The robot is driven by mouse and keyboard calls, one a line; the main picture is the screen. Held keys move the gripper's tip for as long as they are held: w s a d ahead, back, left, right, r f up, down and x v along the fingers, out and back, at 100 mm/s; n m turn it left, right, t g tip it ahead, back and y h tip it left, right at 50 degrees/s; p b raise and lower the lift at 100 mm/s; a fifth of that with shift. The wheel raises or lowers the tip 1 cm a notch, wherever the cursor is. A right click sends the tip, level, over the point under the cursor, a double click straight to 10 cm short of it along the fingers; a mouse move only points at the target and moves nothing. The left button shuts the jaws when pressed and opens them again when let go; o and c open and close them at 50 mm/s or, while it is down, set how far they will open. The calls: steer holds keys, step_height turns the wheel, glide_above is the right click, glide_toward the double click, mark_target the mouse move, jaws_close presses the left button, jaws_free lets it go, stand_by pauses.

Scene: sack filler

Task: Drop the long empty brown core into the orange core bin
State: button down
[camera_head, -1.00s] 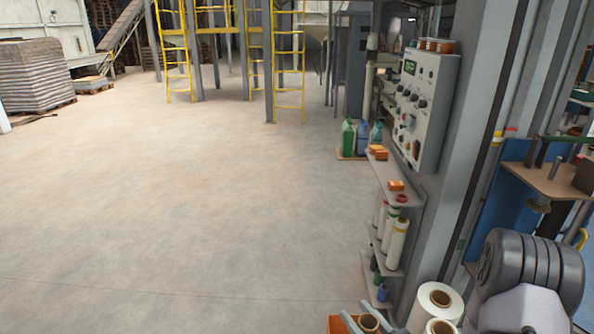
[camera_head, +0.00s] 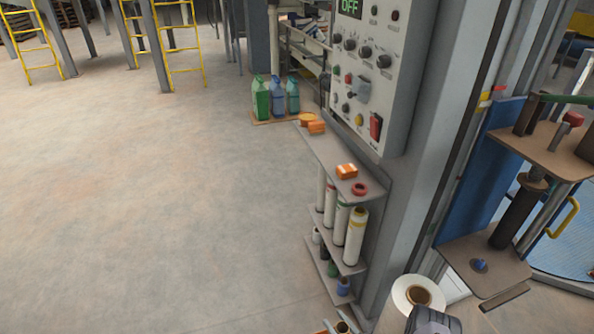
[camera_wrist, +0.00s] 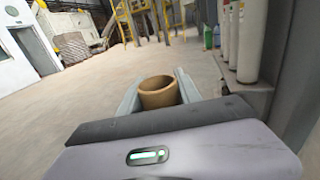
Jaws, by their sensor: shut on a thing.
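My gripper (camera_wrist: 157,84) is shut on the brown core (camera_wrist: 158,97) in the wrist view. The core is a hollow tube held between the two grey fingers, its open end showing and the rest hidden behind the gripper body. In the head view, only the tips of my gripper (camera_head: 342,327) show at the bottom edge. A thin orange sliver (camera_head: 324,331) beside them may be the rim of the orange core bin; the rest of it is out of frame. No bin shows in the wrist view.
A narrow shelf unit (camera_head: 330,160) holds several film rolls and orange boxes below a control panel (camera_head: 368,75). A white roll (camera_head: 404,297) stands at the bottom. Green and blue jugs (camera_head: 273,98) stand behind the shelf. The floor at left (camera_head: 130,200) is clear.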

step_height(320, 180, down, 6)
steer(key=b, duration=0.4)
steer(key=shift+w+r+b, duration=0.1)
steer(key=shift+b, duration=0.25)
steer(key=c, duration=0.7)
jaws_free()
steer(key=shift+r, duration=0.1)
steer(key=shift+c, duration=0.2)
steer(key=p+v, duration=0.1)
steer(key=v, duration=1.6)
steer(key=shift+d, duration=0.1)
